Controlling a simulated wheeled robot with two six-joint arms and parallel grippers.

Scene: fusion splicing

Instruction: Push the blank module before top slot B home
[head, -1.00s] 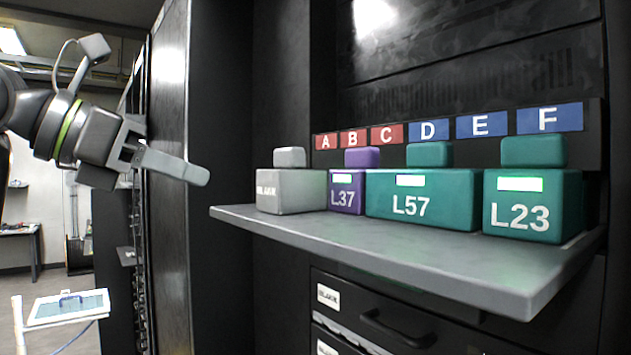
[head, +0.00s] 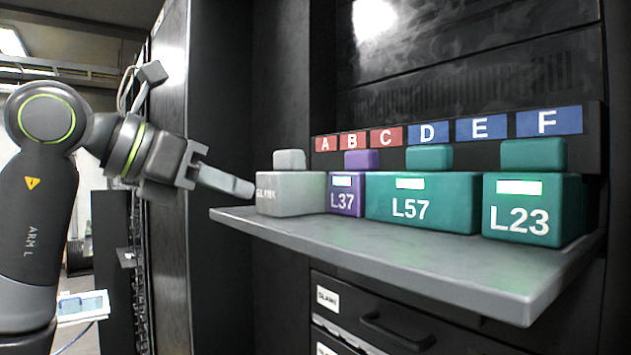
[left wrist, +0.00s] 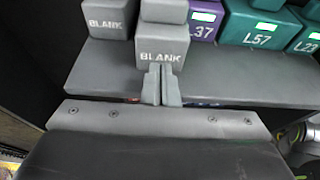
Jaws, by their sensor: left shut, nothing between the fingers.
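A grey blank module (head: 300,194) with a knob on top stands on the shelf, left of the purple L37 module (head: 346,203). In the left wrist view this blank module (left wrist: 163,57) sits nearer than a second grey blank module (left wrist: 107,20) to its left, which I cannot make out in the head view. My left gripper (head: 246,188) is shut and empty. Its fingertips (left wrist: 160,70) point at the front face of the nearer blank module, very close to it. I cannot tell whether they touch. My right gripper is not in view.
The grey shelf (head: 400,250) juts out under the modules. Teal modules L57 (head: 420,208) and L23 (head: 525,212) stand to the right. Slot labels A to F run along the back, with label B (head: 352,140) red. A dark cabinet wall (head: 220,120) stands left of the shelf.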

